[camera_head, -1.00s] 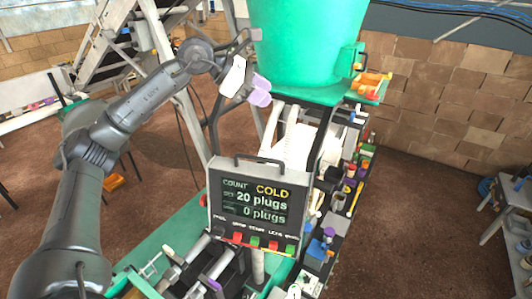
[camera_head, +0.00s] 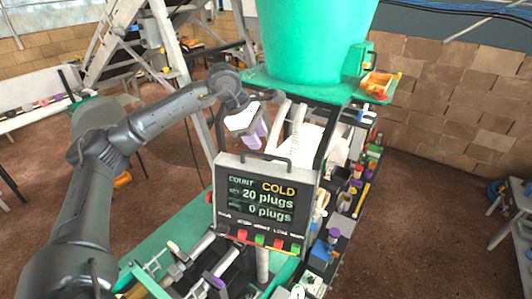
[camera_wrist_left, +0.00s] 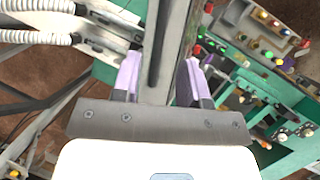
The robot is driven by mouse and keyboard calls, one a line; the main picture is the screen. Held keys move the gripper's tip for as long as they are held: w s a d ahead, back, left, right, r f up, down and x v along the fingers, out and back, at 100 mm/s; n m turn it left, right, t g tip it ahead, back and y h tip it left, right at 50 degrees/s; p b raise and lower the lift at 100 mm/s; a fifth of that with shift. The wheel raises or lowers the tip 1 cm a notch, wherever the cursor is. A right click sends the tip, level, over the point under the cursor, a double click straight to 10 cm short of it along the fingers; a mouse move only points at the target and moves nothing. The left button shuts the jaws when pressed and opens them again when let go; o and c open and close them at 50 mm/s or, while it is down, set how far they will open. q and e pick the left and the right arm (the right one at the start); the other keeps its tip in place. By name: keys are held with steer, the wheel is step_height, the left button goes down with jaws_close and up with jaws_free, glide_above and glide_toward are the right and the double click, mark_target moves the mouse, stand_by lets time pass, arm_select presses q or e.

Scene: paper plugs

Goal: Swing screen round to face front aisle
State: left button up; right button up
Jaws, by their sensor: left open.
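The screen (camera_head: 262,205) is a grey box on a post, with its lit display and row of coloured buttons turned toward my head camera. It reads COLD, 20 plugs and 0 plugs. A dark handle (camera_head: 266,158) stands on its top edge. My left gripper (camera_head: 257,137) is open, pointing down just above the handle, with lilac fingers. In the left wrist view, the open fingers (camera_wrist_left: 159,80) lie either side of a narrow grey body, which looks like the screen from above; I cannot tell whether they touch it. My right gripper is not in view.
A big green tub (camera_head: 310,40) stands behind the screen, with pale ribbed hoses (camera_head: 283,125) below it. A green machine bed with rods lies in front. Cluttered benches with coloured parts run along the right. Open brown floor (camera_head: 420,230) lies beyond, before a block wall.

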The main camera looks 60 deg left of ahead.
mark_target(266, 156)
arm_select(q)
steer(key=shift+p+x, duration=0.4)
steer(key=shift+x, duration=2.65)
steer(key=shift+c, duration=0.4)
jaws_close()
